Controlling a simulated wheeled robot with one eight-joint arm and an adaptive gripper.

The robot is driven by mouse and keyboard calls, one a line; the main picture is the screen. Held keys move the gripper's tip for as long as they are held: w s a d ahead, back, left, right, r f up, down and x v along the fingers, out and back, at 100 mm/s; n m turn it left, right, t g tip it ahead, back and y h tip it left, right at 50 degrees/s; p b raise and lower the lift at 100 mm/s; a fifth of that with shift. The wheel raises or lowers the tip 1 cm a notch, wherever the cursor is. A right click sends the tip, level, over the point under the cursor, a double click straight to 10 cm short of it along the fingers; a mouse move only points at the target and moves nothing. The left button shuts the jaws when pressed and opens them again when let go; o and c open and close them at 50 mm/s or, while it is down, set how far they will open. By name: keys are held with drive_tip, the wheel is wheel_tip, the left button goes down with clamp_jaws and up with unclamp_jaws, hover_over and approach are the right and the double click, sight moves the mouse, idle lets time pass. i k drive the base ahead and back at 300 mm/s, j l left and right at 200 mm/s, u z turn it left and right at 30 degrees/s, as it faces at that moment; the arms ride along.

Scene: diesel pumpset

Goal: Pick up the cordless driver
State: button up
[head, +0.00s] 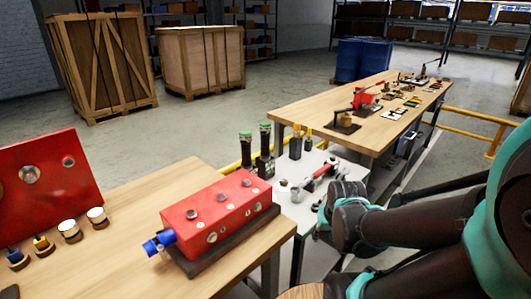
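I cannot single out the cordless driver for certain. A red and dark elongated tool (319,178) lies on the small grey table (288,216) in the middle, and it may be the driver; it is too small to tell. My dark and teal arm reaches in from the right, and its dark rounded links stand in front of the right part of the grey table. My gripper's fingers do not show, so its state cannot be read.
A wooden bench (130,253) at left holds a red block (219,211) with a blue fitting. Two green-topped dark cylinders (265,140) stand at the grey table's back. A long wooden bench (285,108) with small parts extends behind. Crates (203,60) and blue drums (362,61) stand farther back.

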sight(264, 127)
drive_tip(key=k+z, duration=0.25)
drive_tip(key=z, duration=0.15)
drive_tip(key=k+l+z, duration=0.15)
drive_tip(key=z, duration=0.2)
drive_tip(key=i+l+z, duration=0.1)
drive_tip(key=z, duration=0.35)
drive_tip(key=i+z, duration=0.3)
drive_tip(key=z, duration=0.15)
drive_tip(key=i+z, duration=0.15)
drive_tip(key=z, duration=0.25)
drive_tip(key=i+j+u, duration=0.1)
drive_tip(key=i+j, duration=0.15)
drive_tip(key=i, duration=0.35)
drive_tip(key=i+j+u, duration=0.1)
drive_tip(key=i, duration=0.5)
drive_tip(key=i+j, duration=0.2)
drive_tip(key=i, duration=0.4)
drive_tip(key=i+u, duration=0.15)
drive_tip(key=u, duration=0.25)
drive_tip(key=i+u, duration=0.15)
drive_tip(key=u, duration=0.25)
drive_tip(key=i+l+u, duration=0.1)
drive_tip(key=u, duration=0.3)
drive_tip(key=i+l+u, duration=0.1)
drive_tip(key=u, duration=3.7)
